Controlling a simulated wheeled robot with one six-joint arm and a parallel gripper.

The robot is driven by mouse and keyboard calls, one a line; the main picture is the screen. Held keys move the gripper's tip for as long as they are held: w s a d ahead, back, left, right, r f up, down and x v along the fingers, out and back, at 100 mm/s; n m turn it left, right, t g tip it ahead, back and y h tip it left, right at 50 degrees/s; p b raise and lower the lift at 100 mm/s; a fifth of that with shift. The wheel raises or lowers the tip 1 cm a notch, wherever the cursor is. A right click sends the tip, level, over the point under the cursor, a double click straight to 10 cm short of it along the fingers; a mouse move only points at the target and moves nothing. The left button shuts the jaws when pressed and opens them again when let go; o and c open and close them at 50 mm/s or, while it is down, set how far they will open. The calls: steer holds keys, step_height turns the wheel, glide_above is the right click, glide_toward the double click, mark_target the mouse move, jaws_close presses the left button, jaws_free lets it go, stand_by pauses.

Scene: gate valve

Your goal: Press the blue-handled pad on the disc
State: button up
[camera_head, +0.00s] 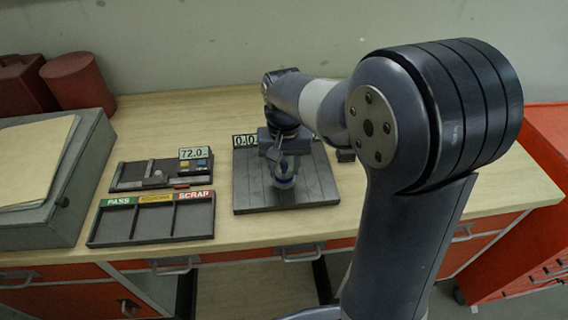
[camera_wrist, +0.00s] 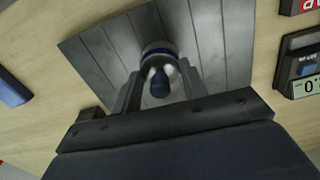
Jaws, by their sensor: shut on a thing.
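A pale body with a blue band shows around the knob. In the head view, the pad (camera_head: 284,182) is below my gripper (camera_head: 284,160), over the middle of a dark grooved plate (camera_head: 242,190). My gripper is shut on the pad. No disc can be made out under the pad; its underside is hidden, and I cannot tell whether it touches anything.
A display reading 0.0 (camera_head: 244,141) stands at the plate's back left. Left of the plate are a panel with a 72.0 display (camera_head: 194,153) and a tray (camera_head: 150,239) with PASS and SCRAP labels. A grey case (camera_head: 90,190) and red containers (camera_head: 78,85) stand farther left.

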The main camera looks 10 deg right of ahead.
steer(key=shift+r+p, duration=2.5)
steer(key=shift+r, duration=0.8)
steer(key=shift+f, duration=0.1)
